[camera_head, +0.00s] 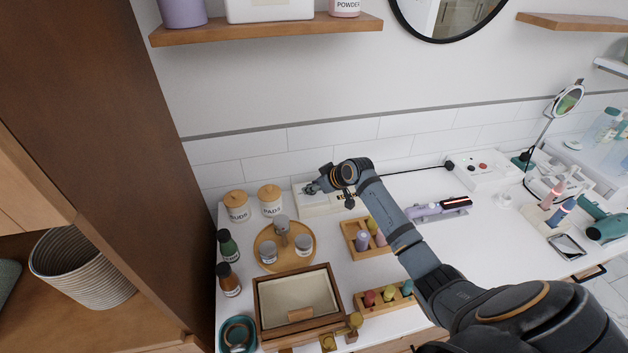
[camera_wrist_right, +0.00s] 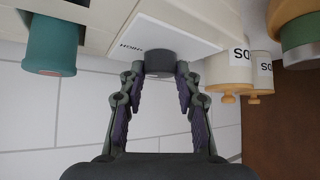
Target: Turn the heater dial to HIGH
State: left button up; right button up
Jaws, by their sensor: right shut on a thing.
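The heater (camera_head: 318,206) is a white box at the back of the counter, by the tiled wall. In the wrist view its pale panel (camera_wrist_right: 158,38) carries small dark lettering beside a dark grey dial (camera_wrist_right: 160,56); the lettering is upside down and hard to read. My right gripper (camera_wrist_right: 160,76) is shut on the dial, one finger on each side. In the head view the right gripper (camera_head: 314,187) reaches the heater and hides the dial. The dial's exact pointing direction cannot be told. My left gripper is not in view.
Two lidded jars (camera_head: 238,208) stand left of the heater. A round wooden tray (camera_head: 268,262), a wooden box (camera_head: 262,320) and a divided wooden holder (camera_head: 352,240) are in front. A purple styling tool (camera_head: 425,212) lies to the right. A wooden shelf (camera_head: 270,33) hangs above.

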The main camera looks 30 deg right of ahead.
jog(key=m+p, duration=0.1)
jog(key=m+h+p, duration=0.1)
jog(key=p, duration=0.1)
jog(key=shift+a+r+h, duration=0.15)
jog(key=shift+r+h, duration=0.1)
jog(key=shift+h, duration=0.05)
jog(key=shift+f+m+h+p, duration=0.25)
jog(key=shift+m+h+p, duration=0.45)
jog(key=shift+m+p, duration=0.25)
jog(key=o, duration=1.2)
jog(key=shift+c, duration=0.2)
jog(key=v, duration=1.2)
jog(key=shift+s, duration=0.15)
